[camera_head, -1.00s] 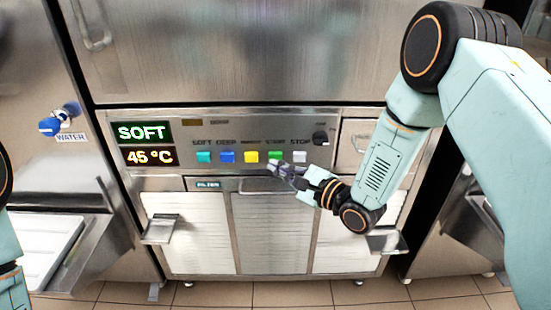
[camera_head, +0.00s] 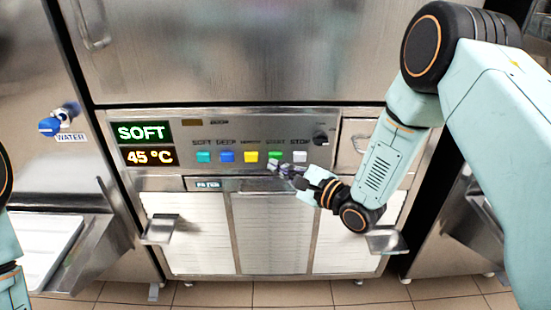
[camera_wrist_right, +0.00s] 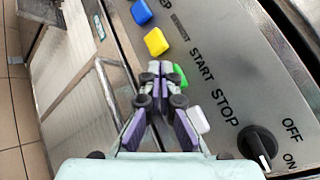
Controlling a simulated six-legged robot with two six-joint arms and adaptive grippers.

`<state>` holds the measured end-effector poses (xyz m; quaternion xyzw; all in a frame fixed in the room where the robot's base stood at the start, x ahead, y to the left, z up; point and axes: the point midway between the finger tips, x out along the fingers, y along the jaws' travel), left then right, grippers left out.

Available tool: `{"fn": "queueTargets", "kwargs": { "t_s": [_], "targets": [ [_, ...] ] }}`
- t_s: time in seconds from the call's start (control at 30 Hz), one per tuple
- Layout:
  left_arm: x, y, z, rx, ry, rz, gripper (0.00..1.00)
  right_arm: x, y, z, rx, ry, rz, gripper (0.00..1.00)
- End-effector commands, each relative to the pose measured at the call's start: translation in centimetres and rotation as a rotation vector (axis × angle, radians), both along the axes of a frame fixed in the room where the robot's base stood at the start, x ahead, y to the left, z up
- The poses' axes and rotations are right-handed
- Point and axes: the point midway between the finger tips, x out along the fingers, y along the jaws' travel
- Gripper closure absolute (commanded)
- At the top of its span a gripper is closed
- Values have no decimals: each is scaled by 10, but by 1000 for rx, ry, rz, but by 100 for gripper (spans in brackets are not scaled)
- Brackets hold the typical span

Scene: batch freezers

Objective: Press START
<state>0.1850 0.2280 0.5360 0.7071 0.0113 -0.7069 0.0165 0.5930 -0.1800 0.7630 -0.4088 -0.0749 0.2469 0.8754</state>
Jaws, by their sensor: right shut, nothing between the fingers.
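The green START button (camera_head: 275,155) is on the freezer's control panel (camera_head: 230,125), between the yellow button (camera_head: 251,157) and the white STOP button (camera_head: 299,157). My right gripper (camera_head: 273,167) is shut and empty, its tips at the lower edge of the green button. In the right wrist view the shut fingertips (camera_wrist_right: 161,66) partly cover the green button (camera_wrist_right: 180,75). I cannot tell whether they touch it. My left gripper is out of view; only a bit of my left arm shows at the left edge.
Teal (camera_head: 204,157) and blue (camera_head: 228,157) buttons are further left. A display (camera_head: 145,132) reads SOFT and 45 °C. A black OFF/ON knob (camera_wrist_right: 257,143) is right of STOP. A blue WATER tap (camera_head: 50,126) is at the left.

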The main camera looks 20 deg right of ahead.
Motion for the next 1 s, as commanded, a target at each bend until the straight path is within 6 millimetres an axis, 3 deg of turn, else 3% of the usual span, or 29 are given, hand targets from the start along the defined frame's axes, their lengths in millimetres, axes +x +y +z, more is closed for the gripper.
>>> {"fn": "queueTargets", "kwargs": {
  "t_s": [1.0],
  "targets": [
    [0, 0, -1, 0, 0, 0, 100, 11, -3, 0, 0, 0, 0, 100]
  ]
}}
